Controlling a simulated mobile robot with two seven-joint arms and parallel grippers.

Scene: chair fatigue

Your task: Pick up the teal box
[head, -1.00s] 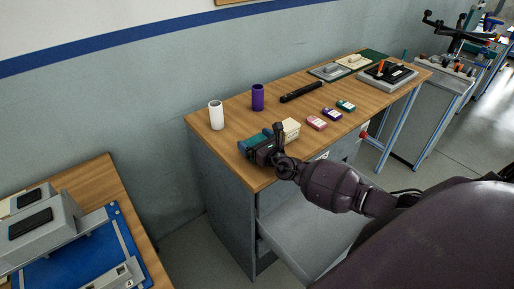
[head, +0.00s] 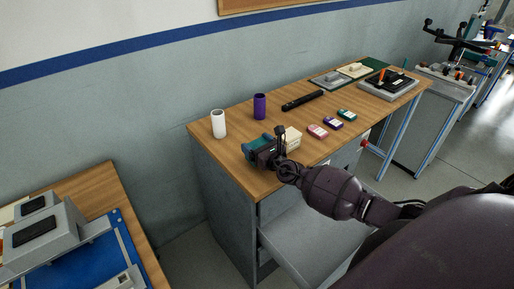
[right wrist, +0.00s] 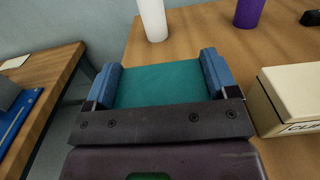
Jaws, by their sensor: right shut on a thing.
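The teal box (right wrist: 158,84) lies between the two blue fingers of my right gripper (right wrist: 160,80) in the right wrist view, with a finger against each side. In the head view the right gripper (head: 264,147) is at the near left part of the wooden desk, and the teal box (head: 256,143) shows only in part behind it. The gripper is shut on the box. I cannot tell whether the box touches the desk top. My left gripper is not in view.
A cream box (head: 292,139) stands close to the right of the gripper. A white cylinder (head: 219,124) and a purple cylinder (head: 260,106) stand behind. Several small boxes (head: 317,131) lie to the right on the desk (head: 232,161). An open drawer (head: 310,240) juts out below.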

